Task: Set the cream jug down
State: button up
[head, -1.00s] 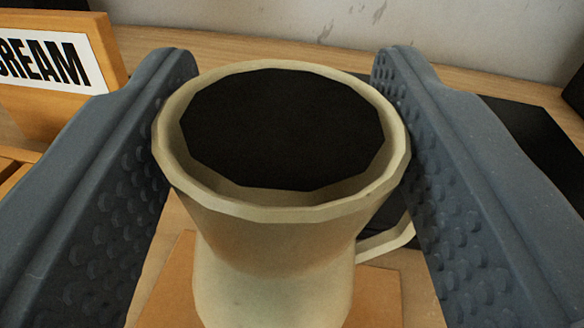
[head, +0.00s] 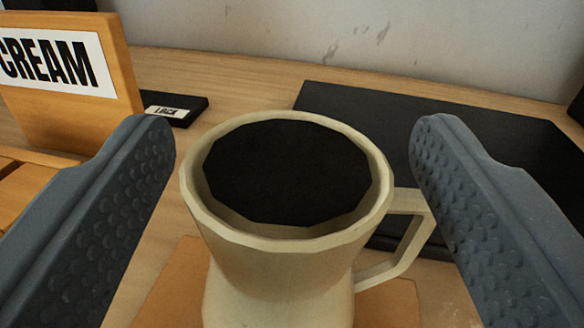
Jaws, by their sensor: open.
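The cream jug (head: 285,262) stands upright in the middle of the head view, with a dark inside and a handle on its right side. Its lower end is cut off by the picture's bottom edge. Below it lies a flat orange-brown pad (head: 175,295), and the jug appears to stand on it, though the contact is hidden. My gripper (head: 293,150) is open, with one finger on each side of the jug. Clear gaps show between both fingers and the jug's rim.
An orange board with a CREAM sign (head: 48,62) stands at the left. A small black labelled block (head: 178,107) lies behind it. A large flat black panel (head: 400,120) lies behind and right of the jug. A grey wall (head: 350,35) closes the back.

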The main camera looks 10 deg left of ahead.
jog(key=s+d, duration=0.2)
jog(key=s, duration=0.8)
jog(key=shift+s, duration=0.35)
jog(key=s+d+r+m+h, duration=0.15)
jog(key=s+r, duration=0.25)
jog(key=r, duration=0.6)
jog(key=s+d+r+h, duration=0.15)
jog(key=s+r, duration=0.25)
jog(key=r, duration=0.6)
jog(key=s+a+r+g, duration=0.1)
jog(key=s+a+r, duration=0.1)
jog(key=s+r, duration=0.5)
jog(key=s+a+r+m+g, duration=0.1)
jog(key=s+a+r, duration=0.1)
jog(key=s+r, duration=0.6)
jog(key=s, duration=0.4)
jog(key=shift+a, duration=0.4)
